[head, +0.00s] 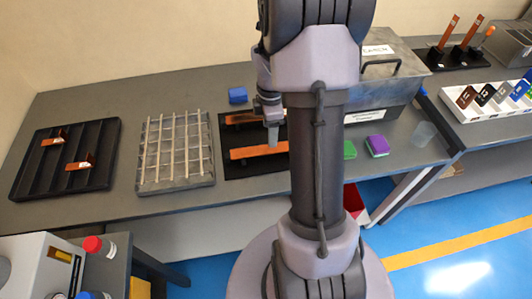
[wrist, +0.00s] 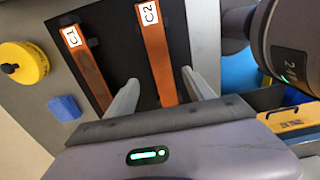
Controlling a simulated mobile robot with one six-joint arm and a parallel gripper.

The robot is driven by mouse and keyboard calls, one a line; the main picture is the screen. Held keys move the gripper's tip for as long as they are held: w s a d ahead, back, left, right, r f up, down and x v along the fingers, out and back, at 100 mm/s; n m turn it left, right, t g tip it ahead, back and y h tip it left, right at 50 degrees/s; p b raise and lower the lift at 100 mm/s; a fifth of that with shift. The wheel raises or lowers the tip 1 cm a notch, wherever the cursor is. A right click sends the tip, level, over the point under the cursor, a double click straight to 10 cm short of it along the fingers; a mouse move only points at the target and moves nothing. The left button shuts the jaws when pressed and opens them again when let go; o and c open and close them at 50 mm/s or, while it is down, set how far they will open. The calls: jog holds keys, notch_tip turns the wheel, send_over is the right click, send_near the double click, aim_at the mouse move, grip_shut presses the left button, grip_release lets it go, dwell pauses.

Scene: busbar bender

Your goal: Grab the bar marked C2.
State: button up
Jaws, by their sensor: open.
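The C2 bar (wrist: 157,50) is a long copper-orange bar with a white C2 label near one end. It lies on a black mat (wrist: 118,48) beside the parallel C1 bar (wrist: 88,65). In the head view I take the C2 bar (head: 258,152) to be the nearer bar on the mat, though labels are unreadable there. My gripper (wrist: 160,77) is open, with one finger on each side of the C2 bar in the wrist view. No contact shows, and the height above the bar is hard to judge. In the head view my gripper (head: 271,138) is over the mat's right part.
A blue block (head: 237,95) stands behind the mat. A grey slotted rack (head: 178,187) and a black tray (head: 62,170) with two small bars lie left. My arm hides the mat's right side. A metal box (head: 365,105) stands right. A yellow round item (wrist: 22,64) is near C1.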

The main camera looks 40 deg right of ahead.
aim_at(268, 149)
jog(key=f+b, duration=0.1)
jog(key=f, duration=0.1)
jog(key=f+b, duration=0.1)
jog(key=f, duration=0.1)
jog(key=f+b, duration=0.1)
jog(key=f, duration=0.2)
jog(key=shift+w+a+b, duration=0.1)
jog(key=shift+a+b, duration=0.2)
jog(key=shift+a, duration=0.05)
jog(key=shift+r, duration=0.2)
jog(key=shift+c, duration=0.4)
grip_shut()
